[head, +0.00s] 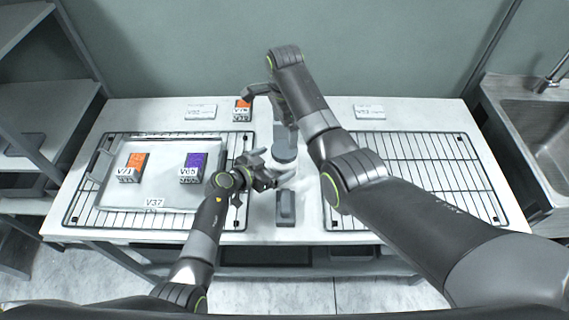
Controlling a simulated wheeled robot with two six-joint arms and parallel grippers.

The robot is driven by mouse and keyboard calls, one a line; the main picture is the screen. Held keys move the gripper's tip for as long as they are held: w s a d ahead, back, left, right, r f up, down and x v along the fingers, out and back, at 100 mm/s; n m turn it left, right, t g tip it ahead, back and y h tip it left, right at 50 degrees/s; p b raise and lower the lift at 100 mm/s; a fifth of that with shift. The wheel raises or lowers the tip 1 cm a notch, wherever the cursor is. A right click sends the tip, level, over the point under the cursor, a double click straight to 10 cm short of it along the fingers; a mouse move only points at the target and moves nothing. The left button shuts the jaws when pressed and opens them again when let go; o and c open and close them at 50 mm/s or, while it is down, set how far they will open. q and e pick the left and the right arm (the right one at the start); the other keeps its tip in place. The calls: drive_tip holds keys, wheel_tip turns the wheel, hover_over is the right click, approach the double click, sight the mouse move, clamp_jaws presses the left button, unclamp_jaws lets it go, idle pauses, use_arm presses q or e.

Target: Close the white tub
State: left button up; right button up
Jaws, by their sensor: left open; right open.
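No clearly white tub can be made out. A grey, round-topped thing (285,150) stands mid-table between the two racks, partly hidden by my grippers and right arm; I cannot tell whether it is the tub or its lid. My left gripper (279,167) is open and empty, just in front of it and to its left. My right gripper (264,108) is open above the back of the table, near a small orange and dark box (242,111). A small dark grey block (286,207) lies at the front, between the racks.
A metal tray (125,204) on the left wire rack (75,190) holds an orange box (133,166) and a purple box (193,167). The right wire rack (440,165) is empty. Label plates (202,111) (370,112) lie at the back. A sink (540,130) stands right.

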use_arm(q)
drive_tip(key=shift+x, duration=2.45)
